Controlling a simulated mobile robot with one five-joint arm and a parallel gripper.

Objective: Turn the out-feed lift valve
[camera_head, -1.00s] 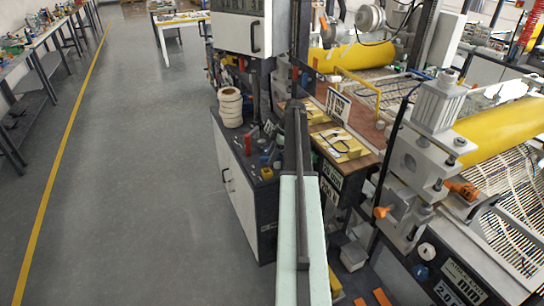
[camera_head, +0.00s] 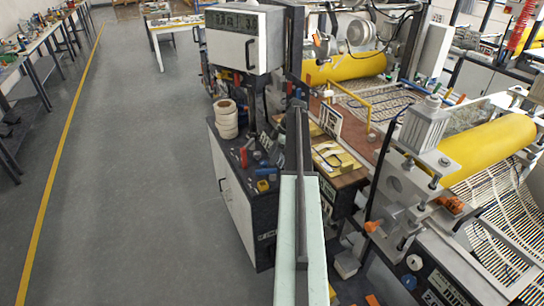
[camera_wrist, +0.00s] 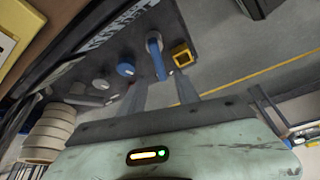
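In the wrist view a dark panel carries a blue lever (camera_wrist: 155,55), a round blue knob (camera_wrist: 126,69) and a square yellow piece (camera_wrist: 182,55). Their labels are not readable, so I cannot tell which is the out-feed lift valve. My gripper (camera_wrist: 161,86) has its two grey fingers apart, with nothing held between them. The blue lever stands in front of the gap between the fingertips; whether they touch it I cannot tell. In the head view my arm hides the gripper. Two orange handles, a nearer one (camera_head: 373,226) and a farther one (camera_head: 452,204), sit on the roller machine.
A dark-topped cabinet (camera_head: 237,215) with a stack of cream rolls (camera_head: 226,118) stands left of my arm. The roller machine with a yellow roller (camera_head: 490,150) is at right. Open floor (camera_head: 130,170) spreads left, with a yellow line.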

